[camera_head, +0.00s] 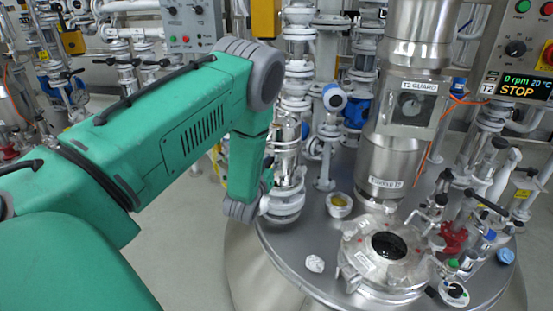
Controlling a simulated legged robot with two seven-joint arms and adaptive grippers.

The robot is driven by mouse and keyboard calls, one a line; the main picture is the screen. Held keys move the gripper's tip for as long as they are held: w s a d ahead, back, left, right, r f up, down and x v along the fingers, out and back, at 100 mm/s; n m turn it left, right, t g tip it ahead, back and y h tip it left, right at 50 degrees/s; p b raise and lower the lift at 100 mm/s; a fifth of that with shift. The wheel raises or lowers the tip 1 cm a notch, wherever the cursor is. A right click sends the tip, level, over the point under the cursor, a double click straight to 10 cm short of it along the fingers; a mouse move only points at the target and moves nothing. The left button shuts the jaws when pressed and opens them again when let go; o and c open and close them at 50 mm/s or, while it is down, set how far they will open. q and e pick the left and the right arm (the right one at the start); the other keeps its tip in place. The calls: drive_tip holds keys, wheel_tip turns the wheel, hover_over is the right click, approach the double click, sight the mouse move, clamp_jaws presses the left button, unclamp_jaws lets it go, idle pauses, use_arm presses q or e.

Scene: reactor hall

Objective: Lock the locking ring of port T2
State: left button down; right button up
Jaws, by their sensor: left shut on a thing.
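The vessel port (388,250) is at the lower right, a round metal fitting with a dark round centre. A metal ring (352,268) with lugs surrounds it; I cannot tell if this ring is locked. My left arm, green with grey joints, reaches in from the left and bends down beside the vessel's left edge. My left gripper (268,172) shows only as a small dark part behind the forearm. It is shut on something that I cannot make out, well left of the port. My right gripper is not in view.
A tall metal column (405,130) labelled T2 GUARD rises behind the port. Valves and pipes crowd its right side, with a red valve (453,236). A white lump (315,263) and a small bowl with yellow contents (339,204) stand on the lid (290,238). A control panel (520,85) reads STOP.

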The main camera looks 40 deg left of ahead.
use_arm(q)
drive_tip(key=shift+a+r+h, duration=0.1)
drive_tip(key=shift+a+h, duration=0.2)
drive_tip(key=c, duration=1.6)
unclamp_jaws()
drive_tip(key=shift+o, duration=0.2)
drive_tip(key=shift+w+a+f, duration=0.1)
drive_tip(key=shift+a+f, duration=0.1)
drive_tip(key=shift+s+d, duration=0.25)
drive_tip(key=shift+s, duration=0.2)
drive_tip(key=v, duration=1.1)
drive_tip(key=shift+f, duration=0.2)
drive_tip(key=shift+f, duration=0.1)
